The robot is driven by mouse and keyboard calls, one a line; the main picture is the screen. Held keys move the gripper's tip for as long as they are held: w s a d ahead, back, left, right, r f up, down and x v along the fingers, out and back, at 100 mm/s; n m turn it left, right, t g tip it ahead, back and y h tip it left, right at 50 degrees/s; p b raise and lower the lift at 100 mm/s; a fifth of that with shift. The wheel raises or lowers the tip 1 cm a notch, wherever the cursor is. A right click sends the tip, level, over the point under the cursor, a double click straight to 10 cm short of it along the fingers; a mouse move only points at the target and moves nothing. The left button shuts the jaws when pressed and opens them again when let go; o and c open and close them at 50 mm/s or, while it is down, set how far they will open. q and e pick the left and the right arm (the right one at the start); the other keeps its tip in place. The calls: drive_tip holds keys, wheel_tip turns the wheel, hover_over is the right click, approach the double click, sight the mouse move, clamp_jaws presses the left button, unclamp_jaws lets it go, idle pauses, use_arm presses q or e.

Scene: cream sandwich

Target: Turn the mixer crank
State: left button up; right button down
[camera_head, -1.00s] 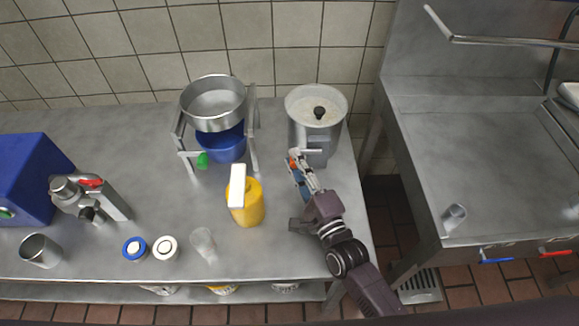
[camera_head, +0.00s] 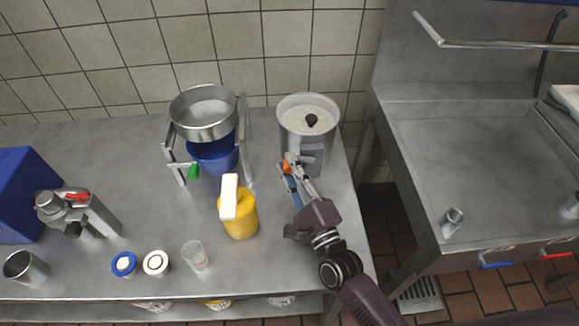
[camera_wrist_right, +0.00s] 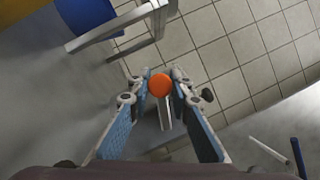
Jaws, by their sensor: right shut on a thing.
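The mixer (camera_head: 295,142) is a tall silver pot at the back right of the steel counter, with pale contents and a black knob on top. Its crank has an orange knob (camera_head: 286,165) low on the front side of the pot. My right gripper (camera_head: 291,169) is shut on the crank's orange knob. In the right wrist view the orange knob (camera_wrist_right: 160,84) sits between the two fingertips, with a grey bar behind it. The fingers hide part of the crank. My left gripper is not in view.
A silver bowl on a stand (camera_head: 204,128) with a blue bowl (camera_head: 215,157) beneath is left of the mixer. A yellow bottle (camera_head: 240,220) stands left of my right arm. A clear cup (camera_head: 196,258) and two small jars are near the front edge. A sink counter (camera_head: 470,150) is right.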

drive_tip(key=c, duration=1.7)
unclamp_jaws()
drive_tip(key=shift+c, duration=0.2)
drive_tip(key=v, duration=1.2)
